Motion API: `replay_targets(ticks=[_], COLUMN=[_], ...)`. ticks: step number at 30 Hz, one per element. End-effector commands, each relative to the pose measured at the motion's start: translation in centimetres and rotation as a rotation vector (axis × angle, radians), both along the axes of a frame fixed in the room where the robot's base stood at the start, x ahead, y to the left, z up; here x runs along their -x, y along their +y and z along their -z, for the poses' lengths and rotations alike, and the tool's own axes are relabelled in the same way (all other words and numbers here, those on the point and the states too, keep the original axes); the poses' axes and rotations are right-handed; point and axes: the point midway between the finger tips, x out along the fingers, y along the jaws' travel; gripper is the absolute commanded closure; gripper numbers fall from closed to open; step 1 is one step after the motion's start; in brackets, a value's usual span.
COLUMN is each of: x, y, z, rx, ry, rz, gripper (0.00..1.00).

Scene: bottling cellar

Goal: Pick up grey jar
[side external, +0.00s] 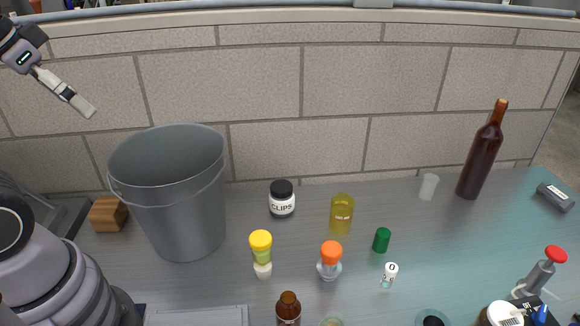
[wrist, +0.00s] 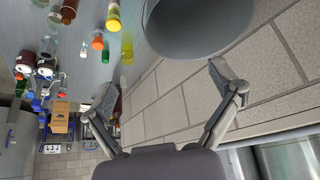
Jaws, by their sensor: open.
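A small dark jar with a black lid and a white CLIPS label (side external: 282,205) stands upright on the counter, right of the bucket, in the side view. It is the nearest match to a grey jar, though its body colour is hard to tell. I cannot make it out in the wrist view. My gripper (side external: 83,105) is at the upper left, high above the counter and left of the bucket, far from the jar. The wrist view shows its two fingers (wrist: 162,85) spread wide with nothing between them.
A large grey bucket (side external: 180,200) stands between my gripper and the jar; it also shows in the wrist view (wrist: 195,28). A yellow jar (side external: 342,216), a yellow-capped bottle (side external: 261,250) and an orange-capped shaker (side external: 330,258) stand nearby. A block wall (side external: 260,90) runs behind.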

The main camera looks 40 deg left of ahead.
Motion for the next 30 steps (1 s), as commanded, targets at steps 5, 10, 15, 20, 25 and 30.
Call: replay_targets(ticks=[5, 10, 15, 20, 25, 30], x=[0.0, -1.4, -7.9, -15.3, -21.3, -24.7], y=[0.0, -0.4, -2.5, -5.0, -7.0, -7.8], z=[0.0, 0.2, 1.9, 5.4, 10.8, 16.8], rx=[0.0, 0.017, 0.097, 0.18, 0.213, 0.184], ry=[0.0, -0.008, -0.061, -0.139, -0.229, -0.33], rz=[0.0, 0.004, -0.004, -0.058, -0.148, -0.229], gripper=[0.08, 0.08, 0.08, 0.08, 0.08, 0.08])
